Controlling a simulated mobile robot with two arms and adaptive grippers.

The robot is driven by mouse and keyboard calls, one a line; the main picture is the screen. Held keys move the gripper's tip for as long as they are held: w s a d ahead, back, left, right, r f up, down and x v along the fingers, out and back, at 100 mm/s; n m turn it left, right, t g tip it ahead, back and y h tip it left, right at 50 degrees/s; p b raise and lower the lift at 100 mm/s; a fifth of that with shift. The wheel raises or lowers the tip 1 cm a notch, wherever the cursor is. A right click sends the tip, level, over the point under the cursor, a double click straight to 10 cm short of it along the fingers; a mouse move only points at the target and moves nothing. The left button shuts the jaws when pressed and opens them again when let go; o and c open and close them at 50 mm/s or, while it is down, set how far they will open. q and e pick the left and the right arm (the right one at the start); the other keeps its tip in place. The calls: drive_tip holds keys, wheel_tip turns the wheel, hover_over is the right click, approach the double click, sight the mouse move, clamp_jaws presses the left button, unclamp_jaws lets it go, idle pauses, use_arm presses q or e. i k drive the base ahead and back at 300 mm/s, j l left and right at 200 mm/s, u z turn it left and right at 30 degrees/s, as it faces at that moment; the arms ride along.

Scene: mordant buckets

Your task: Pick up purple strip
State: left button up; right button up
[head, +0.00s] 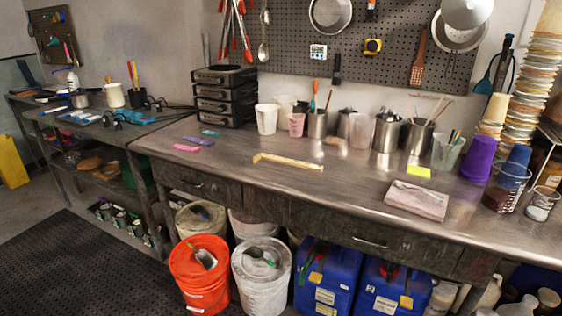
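The purple strip (198,141) lies flat on the left part of the long metal workbench (320,185). A pink strip (186,148) lies just in front of it and to the left. A small teal strip (210,133) lies just behind it and to the right. The purple strip looks uncovered. Neither of my grippers shows in the head view.
A black drawer stack (223,97) stands behind the strips. A white cup (267,119) and metal containers stand along the wall. A yellow L-shaped piece (287,161) lies to the right. Buckets, including an orange one (203,275), stand below the bench.

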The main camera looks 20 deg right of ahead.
sight(200, 142)
drive_tip(key=i+j+u, duration=0.5)
drive_tip(key=i+u, duration=0.35)
drive_tip(key=i, duration=0.15)
drive_tip(key=i+u, duration=0.4)
drive_tip(key=i, duration=0.15)
drive_tip(key=i+j, duration=0.1)
drive_tip(key=i, duration=0.9)
drive_tip(key=i+j, duration=0.15)
drive_tip(key=i, duration=0.85)
drive_tip(key=i+z, duration=0.45)
drive_tip(key=i+j+z, duration=0.1)
drive_tip(key=i+z, duration=0.35)
drive_tip(key=i, duration=0.2)
drive_tip(key=i+j+z, duration=0.3)
drive_tip(key=i+z, duration=0.15)
drive_tip(key=i, duration=0.1)
